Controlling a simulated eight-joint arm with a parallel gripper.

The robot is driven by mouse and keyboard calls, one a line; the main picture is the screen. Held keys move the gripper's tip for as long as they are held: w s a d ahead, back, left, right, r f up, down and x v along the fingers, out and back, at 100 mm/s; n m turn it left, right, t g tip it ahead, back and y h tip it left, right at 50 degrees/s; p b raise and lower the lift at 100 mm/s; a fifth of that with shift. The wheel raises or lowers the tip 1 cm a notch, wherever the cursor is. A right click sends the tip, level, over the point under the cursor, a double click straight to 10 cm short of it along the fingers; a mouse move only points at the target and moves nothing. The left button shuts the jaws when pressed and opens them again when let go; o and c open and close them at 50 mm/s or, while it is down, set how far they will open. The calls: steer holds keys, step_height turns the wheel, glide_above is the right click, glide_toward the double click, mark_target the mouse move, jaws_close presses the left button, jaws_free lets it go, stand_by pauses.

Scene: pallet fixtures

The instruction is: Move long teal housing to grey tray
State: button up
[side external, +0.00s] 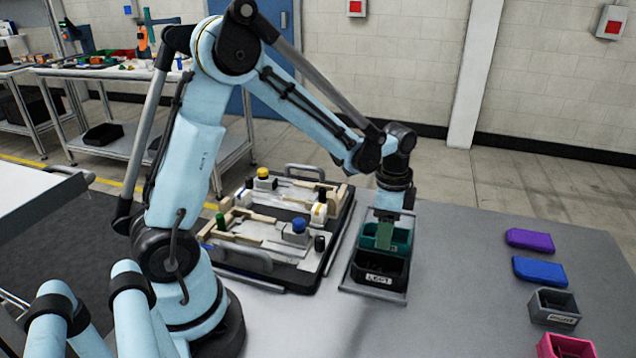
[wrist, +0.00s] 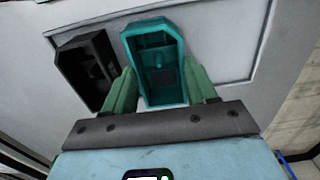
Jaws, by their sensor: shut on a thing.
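The teal housing (side external: 401,238), an open-topped box, is just behind the black box in the side view. It also shows in the wrist view (wrist: 157,60), between my green fingers. My gripper (side external: 384,237) points down and is shut on the teal housing. The grey tray (side external: 372,293) is a flat plate beneath the black box. In the wrist view a pale tray surface with a raised rim (wrist: 225,79) lies under both boxes. I cannot tell whether the housing touches the tray or hangs just above it.
The black box (side external: 379,281), labelled LEFT, stands close beside the teal housing. A fixture pallet (side external: 275,232) with several parts is to the left. Purple (side external: 530,240) and blue (side external: 540,271) blocks, a grey box (side external: 555,308) and a pink box (side external: 566,346) stand right. The middle of the table is clear.

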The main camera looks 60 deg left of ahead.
steer(key=shift+f, duration=0.15)
steer(key=o, duration=1.1)
step_height(320, 180, up, 12)
steer(key=s+d+n+t, duration=0.3)
steer(key=s+n+t, duration=0.4)
steer(key=s+n, duration=0.2)
steer(key=shift+s+d+f, duration=0.3)
steer(key=shift+s+f, duration=0.15)
steer(key=shift+s, duration=0.4)
